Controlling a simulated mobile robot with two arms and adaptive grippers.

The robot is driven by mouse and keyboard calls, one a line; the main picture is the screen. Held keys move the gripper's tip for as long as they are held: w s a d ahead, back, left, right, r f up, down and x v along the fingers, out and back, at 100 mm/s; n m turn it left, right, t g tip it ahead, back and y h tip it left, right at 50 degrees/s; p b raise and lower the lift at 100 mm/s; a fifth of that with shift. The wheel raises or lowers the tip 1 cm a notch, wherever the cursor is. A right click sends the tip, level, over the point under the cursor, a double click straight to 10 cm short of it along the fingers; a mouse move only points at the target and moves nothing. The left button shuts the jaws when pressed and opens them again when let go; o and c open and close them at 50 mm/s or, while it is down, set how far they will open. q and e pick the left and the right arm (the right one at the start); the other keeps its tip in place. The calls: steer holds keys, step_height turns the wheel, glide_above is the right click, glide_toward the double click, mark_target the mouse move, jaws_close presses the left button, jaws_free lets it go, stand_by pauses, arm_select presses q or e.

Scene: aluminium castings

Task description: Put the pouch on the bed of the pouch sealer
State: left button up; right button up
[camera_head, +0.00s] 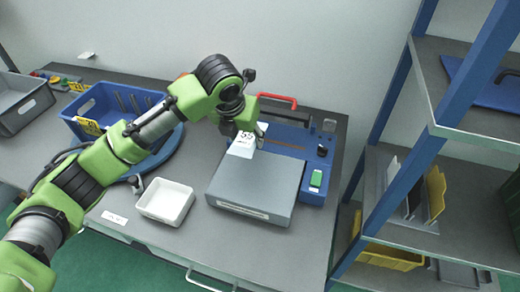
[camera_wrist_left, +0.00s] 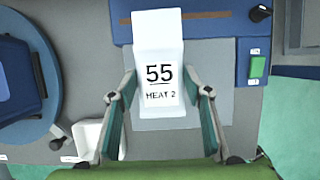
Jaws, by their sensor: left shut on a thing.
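The pouch (camera_head: 242,149) is white, with "55" printed on it. In the left wrist view the pouch (camera_wrist_left: 160,60) also reads "HEAT 2". My left gripper (camera_head: 247,130) is shut on it, and in the left wrist view the gripper's fingers (camera_wrist_left: 166,90) stand either side of it. The pouch sealer (camera_head: 312,150) has a blue body, a raised red handle and a green switch. Its grey bed (camera_head: 255,190) lies in front of the body. The pouch is over the bed's back part; I cannot tell whether it touches. My right gripper is not in view.
A white tray (camera_head: 165,201) stands left of the bed. A blue bin (camera_head: 88,118) on a round blue base and a grey bin (camera_head: 22,105) are further left. A blue-framed shelf rack (camera_head: 400,150) rises to the right. Bare bench (camera_head: 215,235) lies in front.

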mark_target(254, 147)
arm_select(q)
steer(key=d+f, duration=0.1)
steer(key=w+d+f, duration=0.1)
steer(key=f, duration=0.1)
steer(key=d+f+p, duration=0.1)
steer(key=f, duration=0.1)
steer(key=shift+w+d, duration=0.15)
steer(key=shift+d, duration=0.1)
step_height(254, 147, down, 3)
steer(key=shift+d+f+p, duration=0.1)
steer(key=shift+d+p, duration=0.05)
steer(key=shift+p, duration=0.65)
steer(key=shift+f, duration=0.15)
steer(key=o, duration=1.1)
steer(key=shift+o, duration=0.2)
steer(key=b+v, duration=0.2)
steer(key=v, duration=0.9)
steer(key=shift+w, duration=0.1)
steer(key=shift+r, duration=0.5)
